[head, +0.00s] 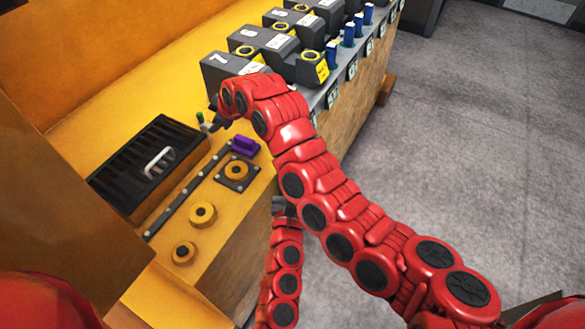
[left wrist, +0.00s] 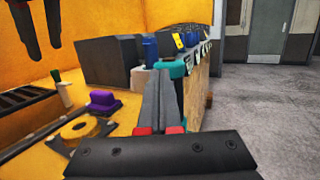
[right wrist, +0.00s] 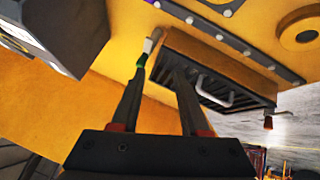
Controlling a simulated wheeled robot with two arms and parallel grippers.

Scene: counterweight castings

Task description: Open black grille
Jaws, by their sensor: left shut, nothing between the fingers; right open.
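The black grille (head: 130,172) lies flat in the yellow deck at the left, with dark slats and a pale handle (head: 159,162) on it. It looks closed. In the right wrist view, the grille (right wrist: 245,92) and its handle (right wrist: 217,99) are beyond the right finger. My right gripper (head: 214,124) is open and empty above the deck near the grille's far right corner, apart from the handle; its fingers show in the right wrist view (right wrist: 158,78). My left gripper (left wrist: 163,85) is shut and empty beside the deck's right side, partly hidden by my right arm in the head view.
A white-and-green peg (head: 203,122) stands near my right gripper. A purple block (head: 245,146) and yellow rings (head: 203,214) are on the deck right of the grille. Numbered dark castings (head: 226,66) line the back. Open floor (head: 480,130) lies to the right.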

